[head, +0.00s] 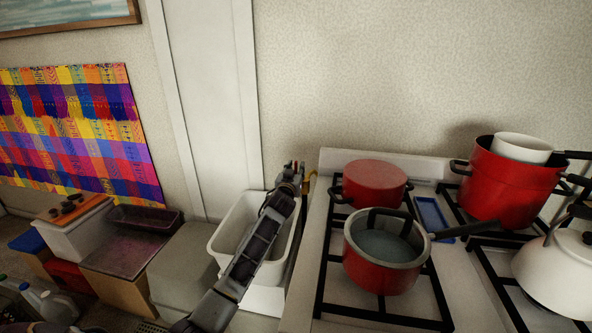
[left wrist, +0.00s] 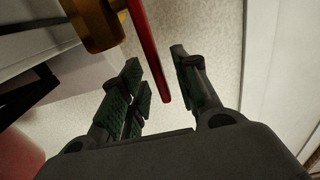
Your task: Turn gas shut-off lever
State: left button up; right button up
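The shut-off lever (left wrist: 149,55) is a thin red bar in the left wrist view. It runs down from a brass valve body (left wrist: 95,22) at the top left. My left gripper (left wrist: 155,58) is open, with its dark green-padded fingers on either side of the lever's free end. Gaps show between the lever and both fingers, and no grip on it is visible. In the head view my left gripper (head: 293,176) is beside the stove's left back corner, close to the yellowish valve (head: 309,183). The lever is hard to make out there. My right gripper is out of view.
The stove (head: 335,158) carries red pots (head: 375,183) and a white kettle (head: 560,278) on black grates. A white bin (head: 222,240) stands below my left arm. Boxes and a crate (head: 135,250) line the wall at left.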

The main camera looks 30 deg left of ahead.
pick_arm(q)
jog(key=shift+w+a, duration=0.15)
jog(key=shift+w, duration=0.45)
grip_shut()
